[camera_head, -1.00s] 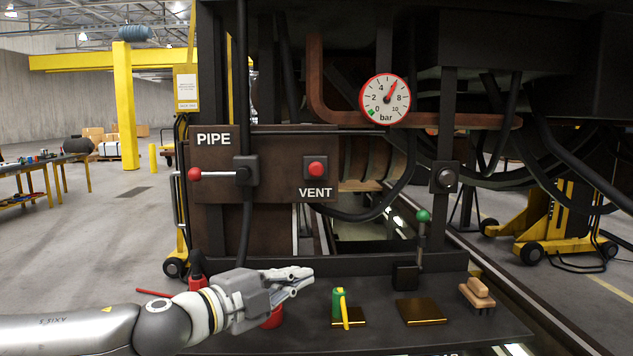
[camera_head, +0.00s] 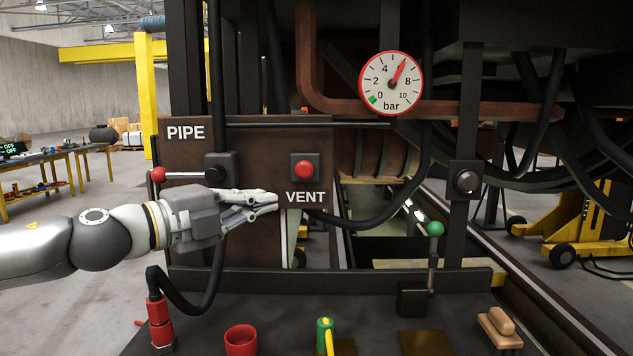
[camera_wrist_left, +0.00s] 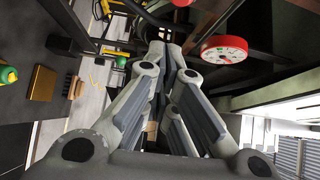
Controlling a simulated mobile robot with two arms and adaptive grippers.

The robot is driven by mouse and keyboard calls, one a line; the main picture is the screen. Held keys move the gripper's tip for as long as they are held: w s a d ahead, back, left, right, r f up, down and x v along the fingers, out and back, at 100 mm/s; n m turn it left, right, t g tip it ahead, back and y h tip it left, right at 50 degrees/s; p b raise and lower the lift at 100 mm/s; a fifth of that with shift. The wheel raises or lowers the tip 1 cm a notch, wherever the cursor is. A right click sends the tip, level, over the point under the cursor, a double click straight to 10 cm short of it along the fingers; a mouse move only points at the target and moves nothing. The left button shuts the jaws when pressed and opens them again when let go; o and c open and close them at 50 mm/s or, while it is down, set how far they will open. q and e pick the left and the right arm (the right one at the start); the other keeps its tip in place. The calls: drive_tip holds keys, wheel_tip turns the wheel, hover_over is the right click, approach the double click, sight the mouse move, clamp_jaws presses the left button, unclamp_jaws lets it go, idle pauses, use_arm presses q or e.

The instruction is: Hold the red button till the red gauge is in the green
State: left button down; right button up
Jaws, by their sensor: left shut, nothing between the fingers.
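The red button (camera_head: 304,170) sits in a dark square housing on the brown panel, above the word VENT. The red-rimmed gauge (camera_head: 391,83), marked bar, hangs to the upper right. Its red needle points up and right, between 4 and 8, away from the small green patch near 0. My left gripper (camera_head: 277,201) is shut and empty, left of the VENT label, below and left of the button and apart from it. In the left wrist view the gauge (camera_wrist_left: 224,48) shows at upper right, beyond the fingers. My right gripper is not in view.
A lever with a red knob (camera_head: 158,175) is on the panel behind my left gripper. The front shelf carries a red cup (camera_head: 241,341), a green and yellow item (camera_head: 325,336), a wooden-handled brush (camera_head: 499,328) and a green-knobbed lever (camera_head: 435,229). A black hose curves below the panel.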

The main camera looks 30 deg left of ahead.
sight(304, 170)
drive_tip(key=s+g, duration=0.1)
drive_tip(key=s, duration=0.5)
use_arm(q)
drive_tip(key=a+p+x, duration=0.2)
drive_tip(key=p+x, duration=1)
drive_tip(key=p, duration=0.3)
drive_tip(key=shift+w+a+r, duration=0.15)
drive_tip(key=shift+w+a, duration=0.1)
drive_tip(key=shift+w, duration=0.05)
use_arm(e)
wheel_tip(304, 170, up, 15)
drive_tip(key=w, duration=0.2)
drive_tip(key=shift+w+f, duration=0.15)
